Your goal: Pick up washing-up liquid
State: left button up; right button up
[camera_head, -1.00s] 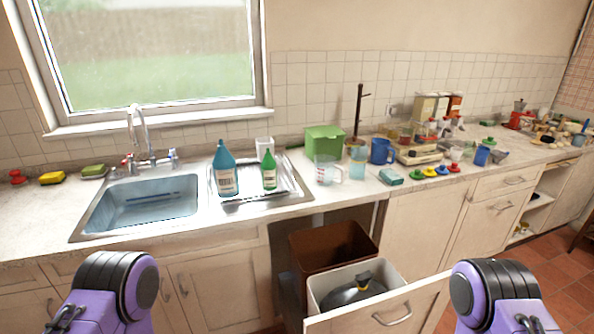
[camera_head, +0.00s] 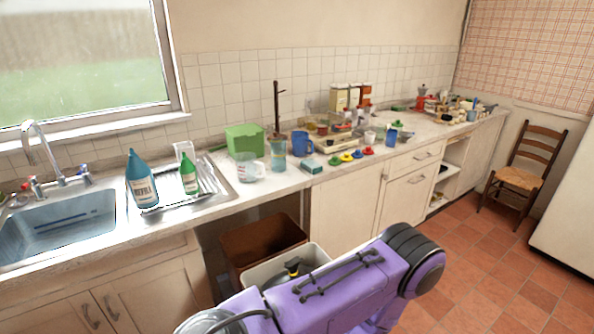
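A large teal bottle (camera_head: 142,180) with a white label stands upright on the metal drainer (camera_head: 213,199) right of the sink. A smaller green bottle (camera_head: 189,177) with a pale label stands upright just to its right. I cannot read the labels well enough to tell which is the washing-up liquid. A purple arm link of mine crosses the lower middle of the view, well in front of and below the bottles. Neither of my grippers is in view.
The sink (camera_head: 60,228) is at the left. A clear jug (camera_head: 250,170), a green box (camera_head: 244,141) and a blue mug (camera_head: 302,144) stand right of the drainer. Tiled floor is free at the right, near a chair (camera_head: 527,170).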

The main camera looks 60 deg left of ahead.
aim_at(187, 170)
jog(key=z, duration=0.75)
jog(key=k, duration=2.6)
jog(key=u, duration=1.1)
